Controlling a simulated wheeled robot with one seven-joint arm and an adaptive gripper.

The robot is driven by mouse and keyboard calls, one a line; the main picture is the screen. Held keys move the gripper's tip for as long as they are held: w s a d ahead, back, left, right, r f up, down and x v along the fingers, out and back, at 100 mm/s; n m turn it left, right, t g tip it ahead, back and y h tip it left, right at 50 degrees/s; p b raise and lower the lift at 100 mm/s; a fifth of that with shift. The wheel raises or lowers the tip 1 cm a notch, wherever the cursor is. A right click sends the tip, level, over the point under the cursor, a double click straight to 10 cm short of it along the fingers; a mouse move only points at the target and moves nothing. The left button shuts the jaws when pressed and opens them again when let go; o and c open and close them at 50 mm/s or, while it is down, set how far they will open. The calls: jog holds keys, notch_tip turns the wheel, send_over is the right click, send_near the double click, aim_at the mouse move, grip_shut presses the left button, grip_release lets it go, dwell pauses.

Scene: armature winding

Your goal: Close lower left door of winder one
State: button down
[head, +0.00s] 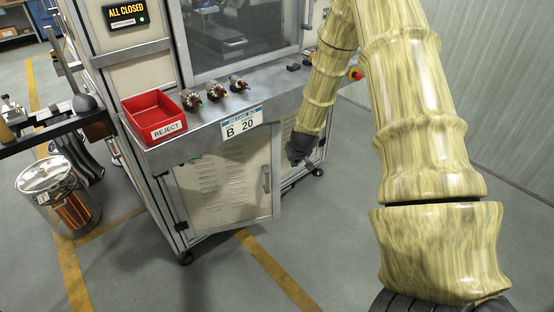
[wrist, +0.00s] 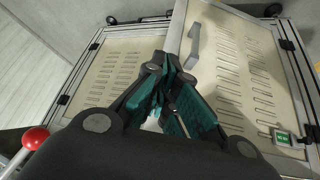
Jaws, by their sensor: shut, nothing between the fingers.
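The lower left door (head: 222,178) of the winder is a beige louvred panel in a grey metal frame, with its hinges on the left and an upright handle (head: 267,179) near its right edge. Its free right edge stands out from the cabinet, so the door is ajar. The door (wrist: 235,65) and its handle (wrist: 194,46) also show in the wrist view. My gripper (head: 294,160) is just right of the door's free edge, below the counter. In the wrist view my gripper (wrist: 172,68) has its teal fingers together, empty; contact with the door cannot be told.
A red emergency button (head: 356,73) sits at the right. A copper-filled canister (head: 58,195) stands left. The floor before the door is clear.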

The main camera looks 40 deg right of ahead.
notch_tip(320, 180, down, 6)
jog(key=w+n+t+h+b, duration=0.1)
jog(key=t+b, duration=0.3)
jog(key=b, duration=0.3)
jog(key=t+h+b, duration=0.2)
jog(key=t+b, duration=0.5)
jog(key=b, duration=0.6)
send_near(272, 147)
jog(key=shift+m, duration=0.4)
jog(key=x, duration=0.7)
